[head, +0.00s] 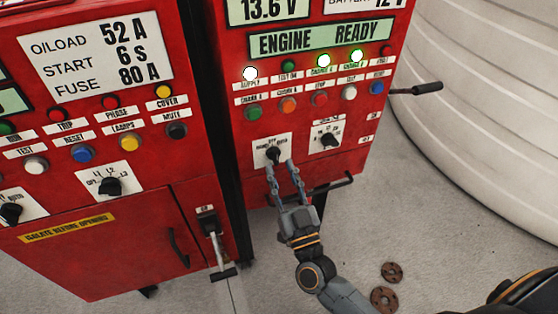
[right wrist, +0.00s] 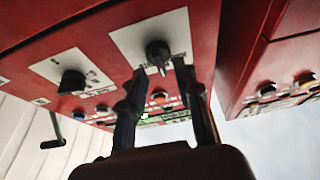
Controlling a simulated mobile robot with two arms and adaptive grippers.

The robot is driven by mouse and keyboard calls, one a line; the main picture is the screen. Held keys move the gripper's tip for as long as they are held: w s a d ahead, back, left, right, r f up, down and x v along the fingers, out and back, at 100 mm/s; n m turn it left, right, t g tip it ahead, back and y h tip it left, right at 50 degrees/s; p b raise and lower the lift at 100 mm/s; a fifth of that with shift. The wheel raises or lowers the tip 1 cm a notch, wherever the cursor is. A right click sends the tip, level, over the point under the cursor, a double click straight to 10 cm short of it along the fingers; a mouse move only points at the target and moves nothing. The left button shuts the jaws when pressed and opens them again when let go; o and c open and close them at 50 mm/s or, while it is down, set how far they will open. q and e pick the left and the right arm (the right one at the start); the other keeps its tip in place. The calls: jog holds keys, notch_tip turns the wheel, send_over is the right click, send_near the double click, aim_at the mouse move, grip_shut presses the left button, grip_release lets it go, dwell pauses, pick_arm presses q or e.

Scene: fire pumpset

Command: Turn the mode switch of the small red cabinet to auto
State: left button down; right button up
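The small red cabinet (head: 222,40) stands right of a larger red cabinet in the head view. Its mode switch (head: 273,154) is a black knob on a white plate low on the front. The switch also shows in the right wrist view (right wrist: 158,54). My right gripper (head: 281,165) is open, with its fingers pointing up at this knob. In the right wrist view the gripper's fingertips (right wrist: 159,73) are apart, one toward each side of the knob. Whether they touch it I cannot tell. The knob's exact pointing is too small to read. My left gripper is not in view.
A second black knob (head: 329,139) sits just right of the mode switch. Coloured buttons and lit lamps line the panel above. A black bar handle (head: 335,186) sticks out below. The large red cabinet (head: 110,255) is at left; a white tank (head: 480,90) is at right.

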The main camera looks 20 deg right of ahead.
jog(key=shift+x, duration=1.1)
jog(key=shift+f, duration=0.1)
grip_shut()
jog(key=shift+m+h, duration=0.4)
jog(key=shift+m, duration=0.2)
jog(key=m+h+p, duration=0.1)
jog(key=m, duration=0.1)
jog(key=m+h+p, duration=0.1)
jog(key=m, duration=0.2)
jog(key=shift+a+g+h, duration=0.15)
jog(key=shift+g+h, duration=0.15)
jog(key=shift+h, duration=0.1)
jog(key=shift+m+g+h+p, duration=0.35)
jog(key=shift+m+h+p, duration=0.2)
jog(key=shift+m, duration=1.05)
jog(key=shift+m+g+h+p, duration=0.4)
jog(key=shift+m+h, duration=0.25)
jog(key=shift+m, duration=0.95)
